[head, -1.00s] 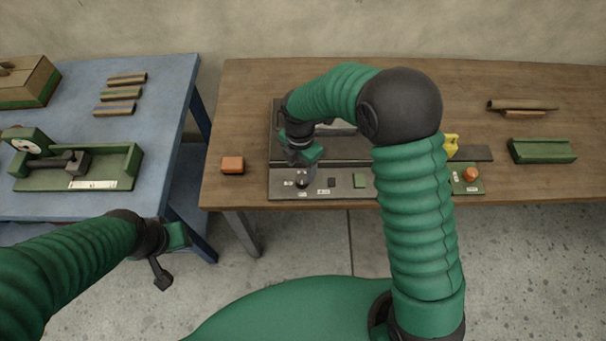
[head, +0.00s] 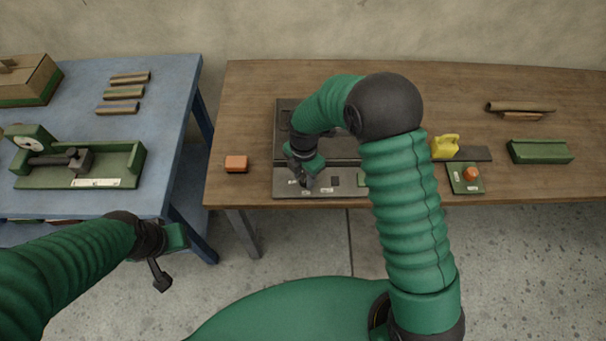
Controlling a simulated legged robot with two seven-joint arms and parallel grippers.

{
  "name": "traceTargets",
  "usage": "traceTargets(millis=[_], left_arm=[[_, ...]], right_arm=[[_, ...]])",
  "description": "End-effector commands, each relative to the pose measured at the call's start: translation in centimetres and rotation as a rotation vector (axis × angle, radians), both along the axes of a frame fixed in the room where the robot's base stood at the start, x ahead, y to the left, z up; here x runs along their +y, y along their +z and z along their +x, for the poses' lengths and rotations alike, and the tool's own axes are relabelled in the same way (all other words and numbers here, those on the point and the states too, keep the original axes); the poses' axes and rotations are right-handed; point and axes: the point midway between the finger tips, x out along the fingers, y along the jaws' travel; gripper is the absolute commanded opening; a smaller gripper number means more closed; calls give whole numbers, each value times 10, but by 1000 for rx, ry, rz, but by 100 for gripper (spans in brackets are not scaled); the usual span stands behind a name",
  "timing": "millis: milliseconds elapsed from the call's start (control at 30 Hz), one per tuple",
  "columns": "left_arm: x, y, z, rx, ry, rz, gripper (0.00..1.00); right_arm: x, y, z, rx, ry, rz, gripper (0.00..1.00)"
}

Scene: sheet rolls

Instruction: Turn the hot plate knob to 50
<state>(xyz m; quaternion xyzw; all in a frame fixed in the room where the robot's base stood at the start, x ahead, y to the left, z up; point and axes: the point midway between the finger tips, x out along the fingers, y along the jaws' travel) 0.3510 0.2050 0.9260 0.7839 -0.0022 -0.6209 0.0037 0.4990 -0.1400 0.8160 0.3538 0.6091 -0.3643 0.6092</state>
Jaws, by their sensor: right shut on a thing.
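The hot plate (head: 284,113) is a dark flat unit on the wooden table, with a grey front panel (head: 285,189) that carries small white labels, a dark square and a green square. My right gripper (head: 306,184) points down at the left part of this panel and is shut on the knob, which its fingers mostly hide. The knob's setting cannot be read. My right arm covers the right part of the hot plate. My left gripper (head: 166,262) hangs over the floor in front of the blue table, away from everything; its opening is unclear.
An orange block (head: 236,164) lies left of the hot plate. To the right are a yellow object (head: 446,147), a green box with an orange button (head: 471,173) and a green trough (head: 540,151). The blue table (head: 100,205) holds a green gauge fixture (head: 120,171).

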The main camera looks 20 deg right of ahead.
Motion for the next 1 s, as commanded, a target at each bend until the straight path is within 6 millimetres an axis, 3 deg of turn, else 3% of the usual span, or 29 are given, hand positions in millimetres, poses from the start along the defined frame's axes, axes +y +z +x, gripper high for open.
traceTargets(millis=[733,1000], left_arm=[[0,1,0,0,-1,0,32],[0,7,0,0,-1,0,32]], right_arm=[[-2,3,7,-18,-11,2,0],[-2,4,8,-20,-104,2,0]])
